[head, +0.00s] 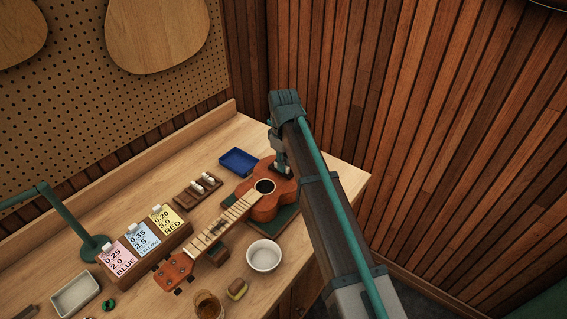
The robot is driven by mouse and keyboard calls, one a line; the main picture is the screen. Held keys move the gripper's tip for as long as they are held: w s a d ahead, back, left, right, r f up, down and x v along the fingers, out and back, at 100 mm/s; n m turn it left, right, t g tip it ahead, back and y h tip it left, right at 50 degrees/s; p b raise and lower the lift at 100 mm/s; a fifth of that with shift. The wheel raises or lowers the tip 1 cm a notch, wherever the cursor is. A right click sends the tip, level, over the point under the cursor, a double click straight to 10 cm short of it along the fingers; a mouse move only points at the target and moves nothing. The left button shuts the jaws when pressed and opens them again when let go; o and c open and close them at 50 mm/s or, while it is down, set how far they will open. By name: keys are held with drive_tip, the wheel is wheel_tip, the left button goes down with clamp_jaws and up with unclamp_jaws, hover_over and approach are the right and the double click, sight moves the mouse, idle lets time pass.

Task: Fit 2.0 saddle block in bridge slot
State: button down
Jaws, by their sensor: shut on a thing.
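The ukulele (262,207) lies on a green mat (287,215), its neck pointing toward the lower left. My gripper (283,172) is over the far end of its body, where a dark bridge partly shows. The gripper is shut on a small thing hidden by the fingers. I cannot tell whether that thing touches the bridge slot, which is also hidden. A brown wooden rack (187,198) left of the ukulele holds small white blocks (203,184). A pink card (117,259) reads 0.25, 2.0, BLUE.
A blue tray (238,161) lies behind the ukulele. A white bowl (264,256), a sponge-like block (237,289) and an amber jar (208,304) stand in front. A blue card (144,238) and yellow card (168,220) stand beside the pink one. A green lamp (95,246) stands left.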

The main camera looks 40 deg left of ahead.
idle(0.3)
drive_tip(key=c, duration=1.1)
unclamp_jaws()
drive_tip(key=shift+c, duration=0.2)
drive_tip(key=shift+o, duration=0.3)
drive_tip(key=shift+o, duration=1.1)
drive_tip(key=shift+r+p, duration=2.1)
drive_tip(key=shift+r, duration=1.45)
